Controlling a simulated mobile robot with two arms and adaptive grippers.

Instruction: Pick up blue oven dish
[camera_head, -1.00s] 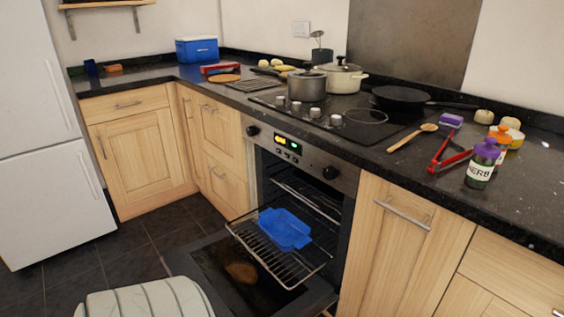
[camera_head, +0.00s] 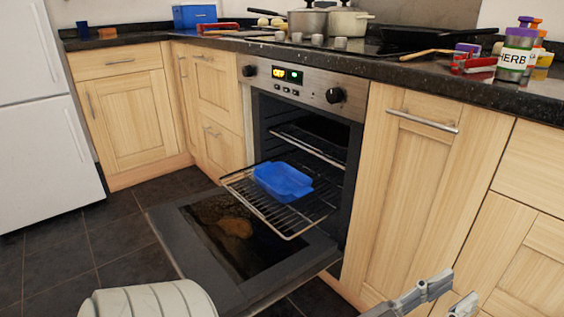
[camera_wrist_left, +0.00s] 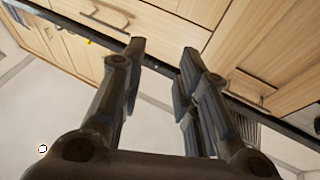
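The blue oven dish (camera_head: 283,181) rests on the wire rack (camera_head: 238,186) pulled out of the open oven. It is a shallow rectangular dish with small end handles. The dish is not visible in the left wrist view.
The oven door (camera_head: 180,245) is folded down below the rack and juts into the floor space. A cabinet door (camera_head: 410,190) with a bar handle stands right of the oven. The countertop (camera_head: 400,72) above holds pots, a pan and an herb jar (camera_head: 515,52). Dark floor is clear at left.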

